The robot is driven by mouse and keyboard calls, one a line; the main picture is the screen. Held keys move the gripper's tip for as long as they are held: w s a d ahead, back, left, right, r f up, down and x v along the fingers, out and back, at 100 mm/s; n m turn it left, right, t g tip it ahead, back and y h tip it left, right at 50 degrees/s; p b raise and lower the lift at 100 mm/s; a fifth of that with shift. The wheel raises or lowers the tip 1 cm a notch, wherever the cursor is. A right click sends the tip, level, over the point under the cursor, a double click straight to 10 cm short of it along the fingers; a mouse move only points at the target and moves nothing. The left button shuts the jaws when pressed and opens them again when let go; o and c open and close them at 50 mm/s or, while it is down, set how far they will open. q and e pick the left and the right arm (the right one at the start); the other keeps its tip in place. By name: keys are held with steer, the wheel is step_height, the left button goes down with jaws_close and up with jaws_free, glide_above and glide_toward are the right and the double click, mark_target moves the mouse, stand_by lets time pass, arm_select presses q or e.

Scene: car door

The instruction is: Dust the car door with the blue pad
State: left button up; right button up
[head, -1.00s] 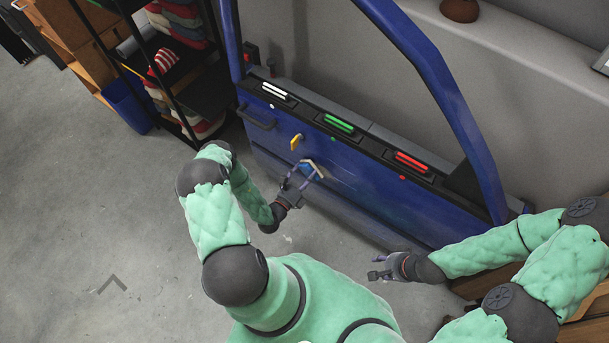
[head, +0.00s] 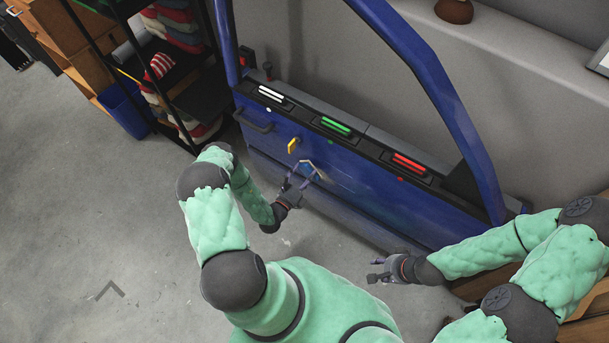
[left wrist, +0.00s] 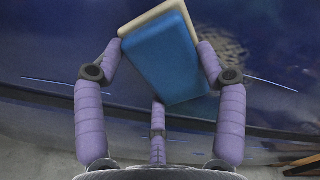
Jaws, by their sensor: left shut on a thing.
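The blue car door (head: 350,195) stands upright along the wall in the head view. My left gripper (head: 308,170) is at its lower panel, shut on the blue pad. In the left wrist view the blue pad (left wrist: 160,62), with a cream layer along its edge, sits between the purple fingers of the left gripper (left wrist: 158,62), against or very near the door (left wrist: 50,50). A pale dusty patch (left wrist: 226,45) shows on the door just right of the pad. My right gripper (head: 374,269) is open and empty, apart from the door.
White (head: 270,93), green (head: 336,126) and red (head: 409,162) pieces lie along the door's top ledge. A yellow handle-like piece (head: 293,145) sticks out left of the pad. A shelf of folded cloths (head: 178,65) and a blue bin (head: 126,110) stand left. Floor at left is clear.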

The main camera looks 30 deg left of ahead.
mark_target(335, 180)
arm_select(q)
steer(key=shift+s+d+p, duration=0.2)
steer(key=shift+d+p, duration=0.15)
steer(key=shift+d, duration=2.4)
steer(key=shift+s+d+p, duration=0.15)
steer(key=shift+d+p, duration=0.2)
steer(key=shift+d, duration=2.4)
steer(key=shift+w, duration=0.1)
